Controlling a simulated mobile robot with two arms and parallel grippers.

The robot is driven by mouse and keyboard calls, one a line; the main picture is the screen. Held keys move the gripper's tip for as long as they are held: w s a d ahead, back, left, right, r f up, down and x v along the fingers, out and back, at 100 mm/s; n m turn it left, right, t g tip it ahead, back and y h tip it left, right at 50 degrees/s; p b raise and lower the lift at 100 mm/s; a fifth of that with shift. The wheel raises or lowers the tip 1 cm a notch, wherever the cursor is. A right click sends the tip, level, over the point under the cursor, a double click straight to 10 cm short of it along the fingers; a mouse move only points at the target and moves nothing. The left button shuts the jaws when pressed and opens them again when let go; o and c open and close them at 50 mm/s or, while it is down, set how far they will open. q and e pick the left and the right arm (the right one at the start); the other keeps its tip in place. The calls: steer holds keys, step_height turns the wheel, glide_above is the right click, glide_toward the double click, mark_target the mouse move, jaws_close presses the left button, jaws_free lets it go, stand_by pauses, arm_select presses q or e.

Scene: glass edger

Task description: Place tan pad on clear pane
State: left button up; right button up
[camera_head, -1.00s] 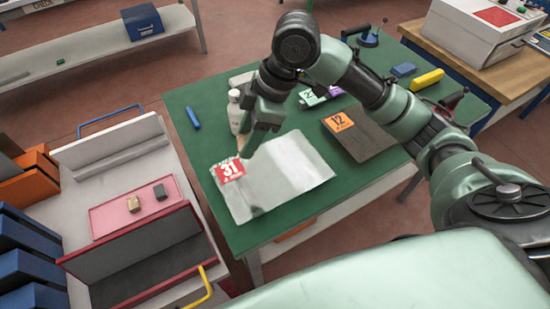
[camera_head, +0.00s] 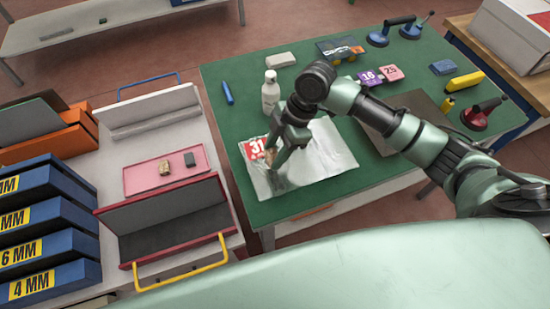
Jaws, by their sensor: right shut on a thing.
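The clear pane (camera_head: 318,160), shiny and pale with a red "31" label (camera_head: 253,149) at its upper left corner, lies flat on the green table. My right gripper (camera_head: 271,160) points down at the pane's left part, beside the label. It is shut on a small tan pad (camera_head: 269,156), mostly hidden by the fingers. I cannot tell whether the pad touches the pane. My left gripper is not in view.
A darker pane (camera_head: 378,126) lies right of the clear pane, partly behind my arm. A white bottle (camera_head: 270,92) stands behind the gripper. A pink tray (camera_head: 139,181) with two small blocks and a red-edged open case (camera_head: 205,200) are at left.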

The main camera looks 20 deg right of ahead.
step_height(320, 180, down, 4)
steer(key=shift+f+p, duration=0.25)
steer(key=shift+p, duration=0.05)
steer(key=shift+f, duration=0.15)
steer(key=shift+f, duration=0.1)
steer(key=o, duration=1.3)
steer(key=shift+r, duration=0.25)
steer(key=b+v, duration=0.1)
steer(key=v, duration=1.1)
steer(key=shift+b, duration=0.4)
steer(key=shift+f, duration=0.1)
